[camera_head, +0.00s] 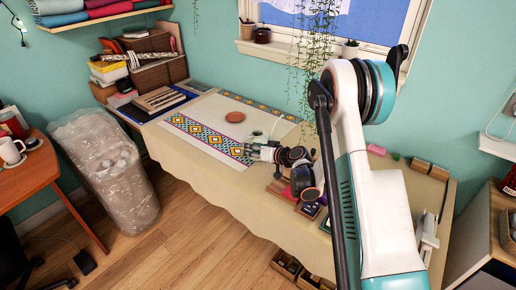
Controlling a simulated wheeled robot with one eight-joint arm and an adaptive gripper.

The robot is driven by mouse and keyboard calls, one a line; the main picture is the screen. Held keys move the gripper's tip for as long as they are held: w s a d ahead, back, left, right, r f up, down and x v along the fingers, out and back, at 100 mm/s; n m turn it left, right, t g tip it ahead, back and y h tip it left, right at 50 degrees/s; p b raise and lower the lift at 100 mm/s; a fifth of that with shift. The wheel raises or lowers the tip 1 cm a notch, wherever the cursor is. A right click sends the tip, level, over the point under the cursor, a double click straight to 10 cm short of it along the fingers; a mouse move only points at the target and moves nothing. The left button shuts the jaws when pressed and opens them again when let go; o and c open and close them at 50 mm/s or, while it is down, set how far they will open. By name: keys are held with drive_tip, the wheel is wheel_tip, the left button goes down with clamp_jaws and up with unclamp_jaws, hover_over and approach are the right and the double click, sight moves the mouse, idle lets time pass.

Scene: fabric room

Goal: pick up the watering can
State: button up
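A small pale object (257,135) sits on the cloth-covered table, just behind my gripper. It may be the watering can, with a thin pale line rising at its right, but it is too small and too covered to be sure. My gripper (241,151) reaches left over the table, its dark fingers low over the patterned runner at the front of that object. I cannot tell whether the fingers touch it or how far apart they are. My white and teal arm fills the right side of the view.
Books and boxes (150,75) crowd the table's far left; small boxes and spools (308,208) lie under my forearm. A hanging plant (312,40) trails by the window. A plastic-wrapped roll (105,170) stands at left.

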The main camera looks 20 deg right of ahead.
drive_tip(key=shift+w+d+b+x, duration=0.15)
drive_tip(key=shift+b+x, duration=0.5)
drive_tip(key=shift+x, duration=0.85)
drive_tip(key=shift+w+d+b+x, duration=0.15)
drive_tip(key=shift+b+x, duration=0.45)
drive_tip(key=shift+x, duration=0.9)
drive_tip(key=shift+s+r, duration=0.1)
drive_tip(key=shift+r, duration=0.05)
clamp_jaws()
